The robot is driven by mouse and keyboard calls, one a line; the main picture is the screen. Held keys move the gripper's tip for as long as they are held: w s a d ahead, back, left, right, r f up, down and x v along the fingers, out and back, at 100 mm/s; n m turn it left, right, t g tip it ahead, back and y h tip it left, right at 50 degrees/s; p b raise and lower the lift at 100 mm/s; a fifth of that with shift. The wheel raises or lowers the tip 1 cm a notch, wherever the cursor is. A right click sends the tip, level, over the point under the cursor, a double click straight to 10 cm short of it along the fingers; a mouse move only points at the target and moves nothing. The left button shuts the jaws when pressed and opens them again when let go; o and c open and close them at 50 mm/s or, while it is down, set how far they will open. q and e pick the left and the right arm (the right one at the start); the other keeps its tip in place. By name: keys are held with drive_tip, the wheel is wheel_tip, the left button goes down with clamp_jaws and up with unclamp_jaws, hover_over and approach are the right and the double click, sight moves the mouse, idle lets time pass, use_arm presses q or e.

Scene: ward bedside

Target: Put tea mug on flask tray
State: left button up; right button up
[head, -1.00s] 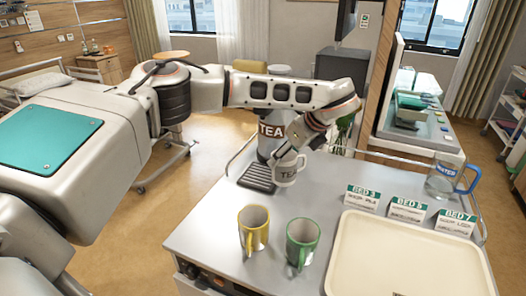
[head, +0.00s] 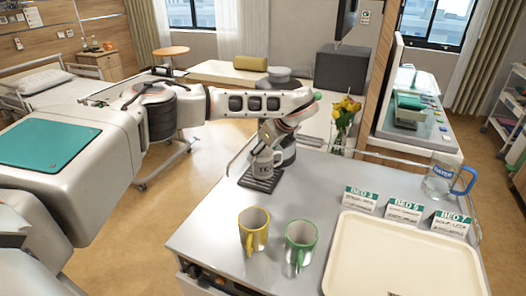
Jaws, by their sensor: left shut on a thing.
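The tea mug (head: 263,164), now looking grey, is upright at the dark slatted flask tray (head: 258,183). I cannot tell whether its base touches the tray or hangs just above it. My left gripper (head: 279,148) is shut on the mug from above and the right side. The tea flask (head: 289,155) stands behind the mug, mostly hidden by my gripper and forearm. My right gripper is not in view.
A yellow mug (head: 254,228) and a green mug (head: 301,241) stand at the front of the cart. A cream tray (head: 400,262) lies at right, behind it bed cards (head: 403,210) and a water jug (head: 440,182). Flowers (head: 346,110) stand behind. The cart's middle is clear.

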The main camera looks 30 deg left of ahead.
use_arm(q)
drive_tip(key=o, duration=1)
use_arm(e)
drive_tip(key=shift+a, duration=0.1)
use_arm(q)
drive_tip(key=b+v, duration=0.2)
drive_tip(key=v, duration=1)
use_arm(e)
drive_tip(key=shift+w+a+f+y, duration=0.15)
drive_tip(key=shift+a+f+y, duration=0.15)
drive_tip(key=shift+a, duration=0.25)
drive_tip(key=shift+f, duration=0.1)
use_arm(q)
drive_tip(key=shift+s, duration=0.1)
